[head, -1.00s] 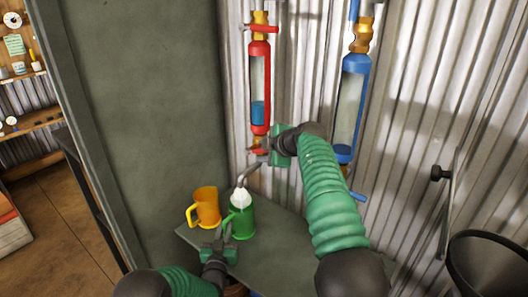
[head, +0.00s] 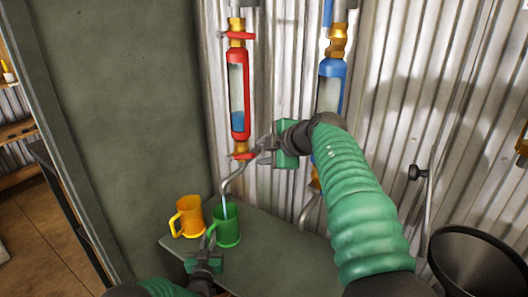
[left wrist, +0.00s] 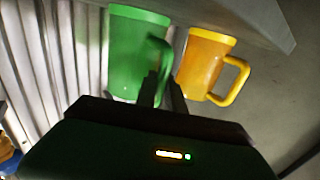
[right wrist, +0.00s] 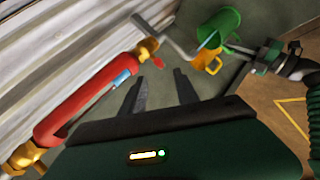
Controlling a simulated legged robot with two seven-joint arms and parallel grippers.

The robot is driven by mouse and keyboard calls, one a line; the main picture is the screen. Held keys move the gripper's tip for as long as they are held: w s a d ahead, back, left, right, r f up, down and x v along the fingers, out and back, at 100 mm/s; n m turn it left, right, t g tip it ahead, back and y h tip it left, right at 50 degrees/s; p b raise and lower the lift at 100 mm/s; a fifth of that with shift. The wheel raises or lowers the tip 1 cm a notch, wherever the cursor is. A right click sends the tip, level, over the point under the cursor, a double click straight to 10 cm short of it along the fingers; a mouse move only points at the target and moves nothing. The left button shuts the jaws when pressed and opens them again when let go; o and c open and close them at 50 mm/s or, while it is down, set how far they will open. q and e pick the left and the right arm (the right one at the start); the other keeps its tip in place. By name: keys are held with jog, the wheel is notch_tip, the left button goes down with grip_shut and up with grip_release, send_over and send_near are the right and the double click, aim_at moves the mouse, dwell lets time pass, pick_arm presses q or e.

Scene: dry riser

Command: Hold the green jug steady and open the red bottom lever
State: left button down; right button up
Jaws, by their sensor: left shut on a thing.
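The green jug (head: 226,238) stands on a grey ledge below the bent spout (head: 233,180) of the red tube, and a thin blue stream runs from the spout into it. My left gripper (head: 209,240) is shut on the jug's handle, which also shows in the left wrist view (left wrist: 160,52). The red bottom lever (head: 243,156) sits at the brass fitting under the red tube (head: 238,90); it also shows in the right wrist view (right wrist: 158,62). My right gripper (head: 263,146) is open and empty, just right of the lever and apart from it.
A yellow jug (head: 188,218) stands left of the green one. The red tube's top lever (head: 238,35) is above. A blue tube (head: 331,85) hangs to the right, partly behind my right arm. A black funnel-like vessel (head: 470,262) is at lower right. The ledge (head: 280,240) is bare right of the jugs.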

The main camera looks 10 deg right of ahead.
jog(key=a+f+m+y, duration=0.1)
jog(key=a+m+y, duration=0.2)
jog(key=a, duration=0.1)
jog(key=m+t+h, duration=0.3)
jog(key=m+t, duration=0.4)
jog(key=m, duration=1.5)
send_near(245, 157)
jog(key=x, duration=1.1)
jog(key=shift+w+d+f, duration=0.15)
jog(key=shift+d+f, duration=0.1)
jog(key=shift+d, duration=0.05)
jog(key=shift+c, duration=0.5)
grip_shut()
jog(key=shift+f, duration=0.1)
